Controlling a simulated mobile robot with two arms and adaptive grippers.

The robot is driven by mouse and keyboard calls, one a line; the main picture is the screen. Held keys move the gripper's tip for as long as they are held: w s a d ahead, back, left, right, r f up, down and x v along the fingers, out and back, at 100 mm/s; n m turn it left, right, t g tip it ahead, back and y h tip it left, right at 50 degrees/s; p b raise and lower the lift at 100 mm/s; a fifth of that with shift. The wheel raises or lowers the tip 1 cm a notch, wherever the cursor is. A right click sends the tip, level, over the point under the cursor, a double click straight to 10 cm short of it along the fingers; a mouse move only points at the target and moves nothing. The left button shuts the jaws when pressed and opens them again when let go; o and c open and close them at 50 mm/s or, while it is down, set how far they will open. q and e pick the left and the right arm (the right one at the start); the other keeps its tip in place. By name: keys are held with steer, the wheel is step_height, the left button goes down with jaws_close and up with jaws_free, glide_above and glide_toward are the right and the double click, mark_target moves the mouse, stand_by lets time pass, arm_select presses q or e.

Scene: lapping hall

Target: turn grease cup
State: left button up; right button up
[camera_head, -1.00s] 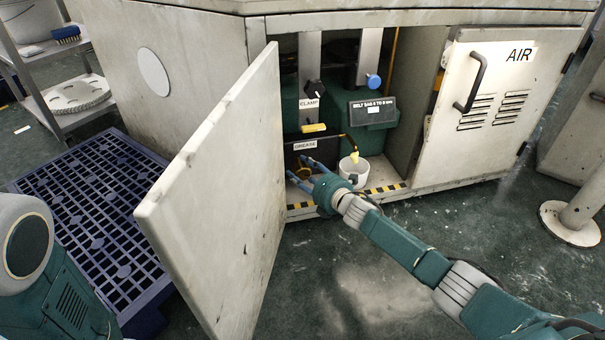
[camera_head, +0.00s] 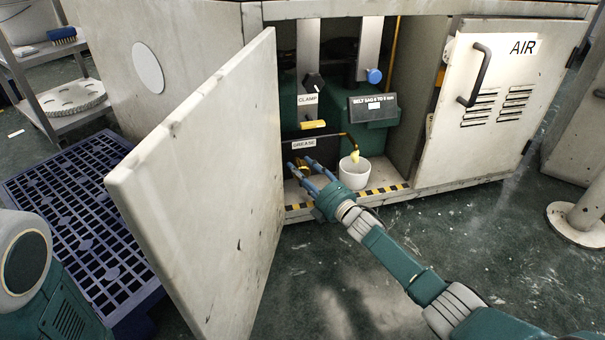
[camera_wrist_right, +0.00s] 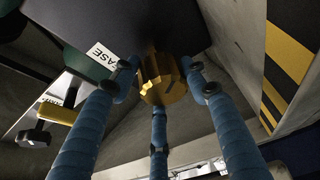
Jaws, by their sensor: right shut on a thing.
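The grease cup is a ribbed brass-yellow knob (camera_wrist_right: 160,78) under the dark block with the GREASE label (camera_wrist_right: 102,56) in the right wrist view. In the head view the cup (camera_head: 299,169) shows only partly, low inside the open cabinet beneath the GREASE label (camera_head: 304,144). My right gripper (camera_head: 304,166) reaches in from the right; its blue fingers (camera_wrist_right: 158,90) are closed around the cup, two at its sides and one below. My left gripper is not in view.
The open cabinet door (camera_head: 205,190) stands left of my right arm. A white pot (camera_head: 354,174) stands right of the gripper, under a thin spout with yellow grease. Above are a yellow clamp handle (camera_head: 313,125) and a blue knob (camera_head: 374,76). A striped sill (camera_head: 380,190) edges the opening.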

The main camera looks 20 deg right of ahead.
steer(key=shift+s+a+f, duration=0.2)
steer(key=shift+a+f, duration=0.25)
steer(key=shift+a, duration=0.05)
steer(key=o, duration=1.1)
steer(key=shift+c, duration=0.2)
steer(key=shift+w+d+r, duration=0.15)
steer(key=shift+d+r, duration=0.05)
steer(key=shift+d, duration=0.1)
steer(key=v, duration=1.2)
